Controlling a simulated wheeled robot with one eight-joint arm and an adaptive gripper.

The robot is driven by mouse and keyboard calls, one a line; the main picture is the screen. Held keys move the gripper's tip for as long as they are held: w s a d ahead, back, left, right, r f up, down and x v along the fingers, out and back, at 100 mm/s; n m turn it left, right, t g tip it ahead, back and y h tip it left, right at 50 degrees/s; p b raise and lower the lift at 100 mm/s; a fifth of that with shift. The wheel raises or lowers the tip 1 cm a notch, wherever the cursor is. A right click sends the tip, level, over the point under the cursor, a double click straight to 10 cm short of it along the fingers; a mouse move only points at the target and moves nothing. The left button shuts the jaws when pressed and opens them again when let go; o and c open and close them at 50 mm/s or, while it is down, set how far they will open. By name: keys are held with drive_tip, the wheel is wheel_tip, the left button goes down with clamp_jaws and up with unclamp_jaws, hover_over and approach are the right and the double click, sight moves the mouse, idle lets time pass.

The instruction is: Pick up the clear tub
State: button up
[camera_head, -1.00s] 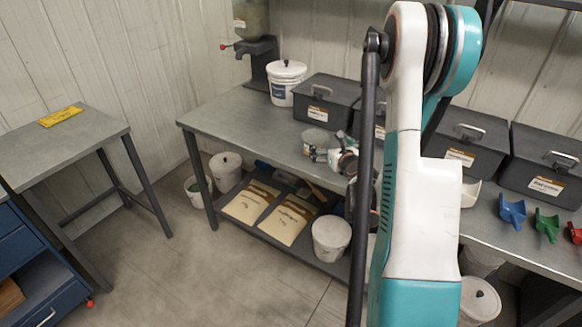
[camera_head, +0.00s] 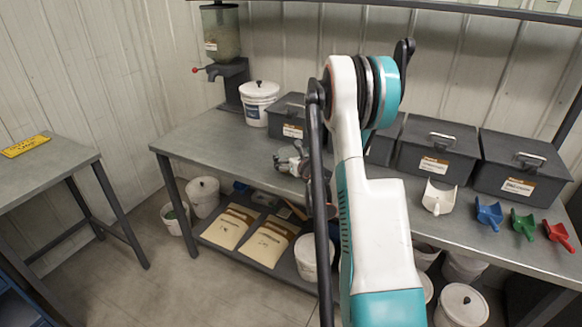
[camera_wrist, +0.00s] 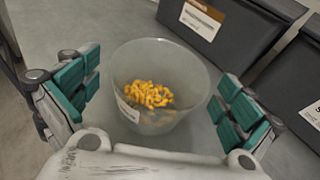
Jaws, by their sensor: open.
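The clear tub (camera_wrist: 188,105) is a see-through round container with yellow pieces in the bottom and a white label on its side. In the wrist view it stands upright on the grey bench top, between the two green-padded fingers of my gripper (camera_wrist: 158,80). The fingers are spread, one on each side, with a visible gap on the right; whether the left one touches I cannot tell. In the head view my gripper (camera_head: 291,158) is low over the bench, and I cannot make out the tub there.
Dark lidded bins (camera_head: 437,152) line the back of the bench (camera_head: 200,135), close beyond the tub. A white bucket (camera_head: 258,108) and a seed dispenser (camera_head: 222,50) stand at the left. Coloured scoops (camera_head: 489,212) lie at the right.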

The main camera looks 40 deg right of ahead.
drive_tip(key=shift+x, duration=1.1)
drive_tip(key=c, duration=0.9)
drive_tip(key=shift+c, duration=0.2)
